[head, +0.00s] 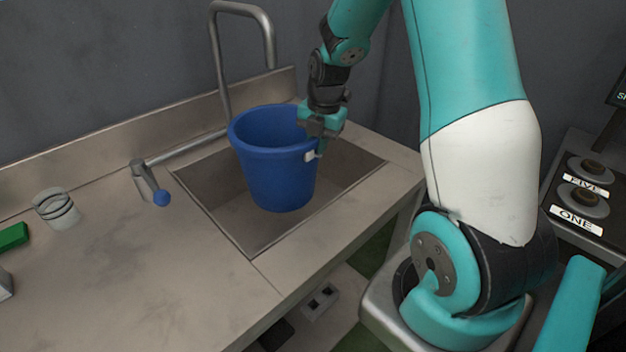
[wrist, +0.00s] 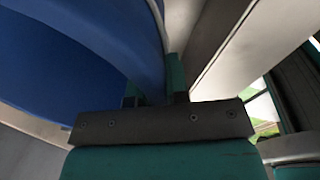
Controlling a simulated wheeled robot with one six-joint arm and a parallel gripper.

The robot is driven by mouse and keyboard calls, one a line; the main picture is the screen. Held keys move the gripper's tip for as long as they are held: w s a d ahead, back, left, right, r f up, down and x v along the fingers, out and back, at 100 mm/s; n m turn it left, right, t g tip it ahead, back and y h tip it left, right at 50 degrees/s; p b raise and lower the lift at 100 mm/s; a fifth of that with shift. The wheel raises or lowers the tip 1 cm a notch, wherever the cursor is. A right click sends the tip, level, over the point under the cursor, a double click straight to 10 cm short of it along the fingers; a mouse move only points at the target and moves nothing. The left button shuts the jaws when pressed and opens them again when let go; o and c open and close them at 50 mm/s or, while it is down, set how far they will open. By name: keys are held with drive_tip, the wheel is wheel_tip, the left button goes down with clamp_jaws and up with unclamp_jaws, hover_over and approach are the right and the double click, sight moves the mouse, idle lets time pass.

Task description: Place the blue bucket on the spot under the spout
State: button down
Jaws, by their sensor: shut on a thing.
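The blue bucket (head: 273,165) is upright over the sink basin (head: 345,185) in the head view. My gripper (head: 314,150) is shut on the bucket's right side, near the rim, at a small white tab. The bucket fills the left of the wrist view (wrist: 80,50), beside the gripper (wrist: 155,98). The spout (head: 272,50) is the end of a bent grey pipe that rises behind the bucket. The bucket's base hides part of the basin floor, and I cannot tell whether it touches it. The spot under the spout is not visible.
A lever with a blue knob (head: 161,198) stands left of the sink on the metal counter (head: 130,270). A ribbed grey cup-like thing (head: 56,209) and a green block (head: 13,237) are farther left. A panel with labelled knobs (head: 583,200) is at the right.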

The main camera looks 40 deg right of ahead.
wheel_tip(320, 180, down, 10)
drive_tip(key=shift+f, duration=0.15)
idle(0.3)
drive_tip(key=shift+f, duration=0.1)
drive_tip(key=c, duration=1.1)
unclamp_jaws()
